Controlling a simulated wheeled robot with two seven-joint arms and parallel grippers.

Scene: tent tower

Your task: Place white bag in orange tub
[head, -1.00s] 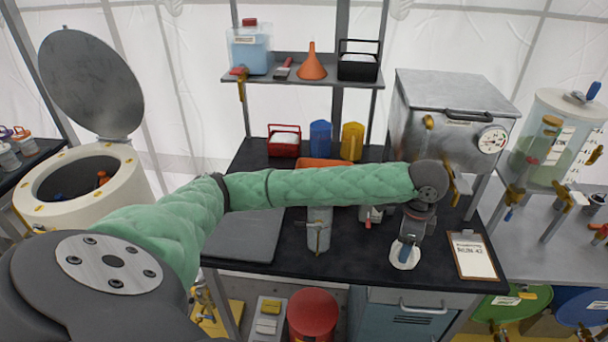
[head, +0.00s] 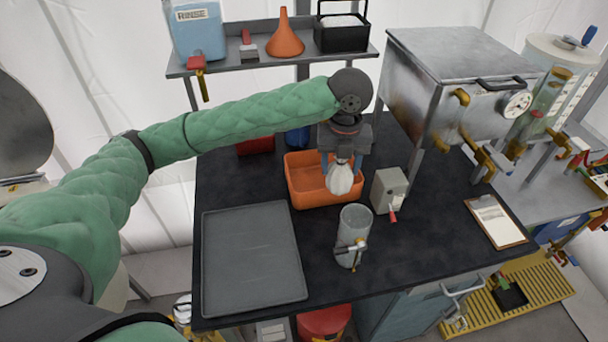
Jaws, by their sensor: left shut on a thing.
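The white bag (head: 340,180) hangs in my left gripper (head: 342,160), which is shut on its top. The orange tub (head: 301,194) is an open rectangular bin on the black bench, behind the metal cylinder. In the head view the bag overlaps the right part of the tub. I cannot tell whether the bag's lower end is inside the tub or above it. My left gripper and wrist hide the tub's back right corner. My right gripper is not in view.
A grey tray (head: 252,262) lies on the bench's left. A metal cylinder with a tap (head: 352,235) and a small grey box (head: 389,190) stand close to the tub. A shelf (head: 255,62) carries a funnel (head: 285,35). A metal oven-like box (head: 455,85) stands right.

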